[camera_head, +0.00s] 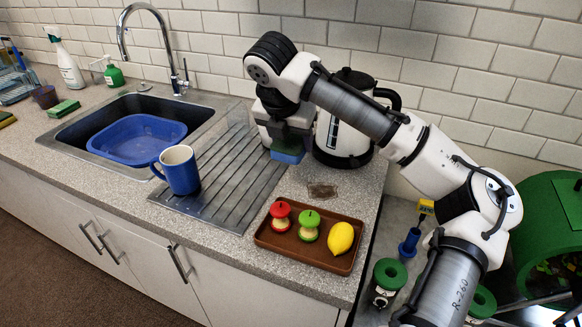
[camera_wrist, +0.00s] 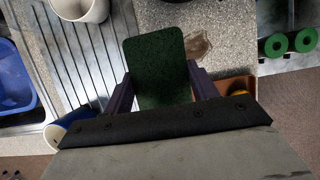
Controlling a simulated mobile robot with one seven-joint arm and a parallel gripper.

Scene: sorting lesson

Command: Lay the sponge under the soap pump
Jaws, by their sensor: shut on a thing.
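My gripper (camera_head: 288,135) is shut on a sponge (camera_head: 287,156), which shows blue in the head view, and holds it near the kettle at the back of the drainboard. In the wrist view the sponge (camera_wrist: 158,65) shows a dark green top face between the two jaws. I cannot tell whether its underside touches the surface below. The soap pump (camera_head: 113,73), a green bottle with a pale pump head, stands behind the sink at the left, far from my gripper.
A green sponge (camera_head: 64,108) lies left of the sink, near a spray bottle (camera_head: 68,68). The sink holds a blue basin (camera_head: 137,139); the tall tap (camera_head: 180,83) rises behind. A blue mug (camera_head: 180,171), kettle (camera_head: 341,140) and brown tray (camera_head: 272,240) stand around my gripper.

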